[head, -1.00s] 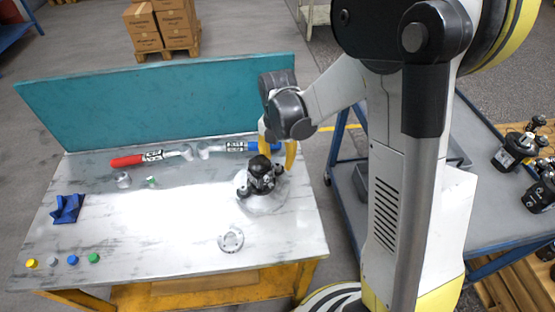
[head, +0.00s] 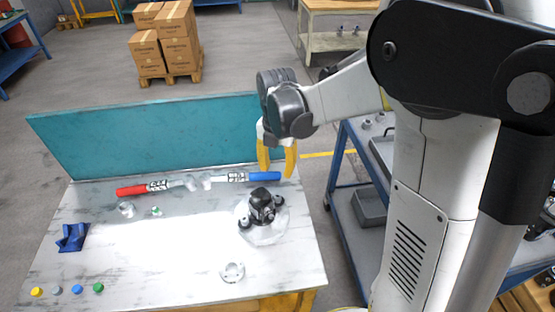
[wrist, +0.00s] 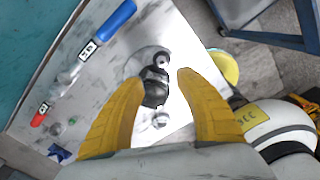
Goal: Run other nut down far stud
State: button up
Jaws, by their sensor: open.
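The black hydraulic motor (head: 262,205) stands on a pale round plate (head: 262,236) at the right of the table. It also shows in the wrist view (wrist: 155,88), between and beyond my fingers. The studs and nuts on it are too small to tell apart. My gripper (head: 277,174) is open with yellow fingers, above and behind the motor, apart from it. In the wrist view my open gripper (wrist: 160,80) has nothing between its fingertips.
A red-handled tool (head: 145,188) and a blue-handled tool (head: 250,177) lie along the teal back panel (head: 150,135). A grey ring (head: 232,272) lies at the front. A blue block (head: 72,237) and several coloured caps (head: 77,289) are at the left. The table's middle is clear.

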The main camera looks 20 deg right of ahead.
aim_at(278, 196)
jog(key=f+b, duration=0.1)
jog(key=f, duration=0.2)
jog(key=f+b, duration=0.1)
jog(key=f, duration=0.3)
jog(key=f+b, duration=0.2)
jog(key=f, duration=0.1)
jog(key=shift+s+f, duration=0.2)
jog(key=shift+s, duration=0.05)
dwell(0.7)
grip_shut()
grip_release()
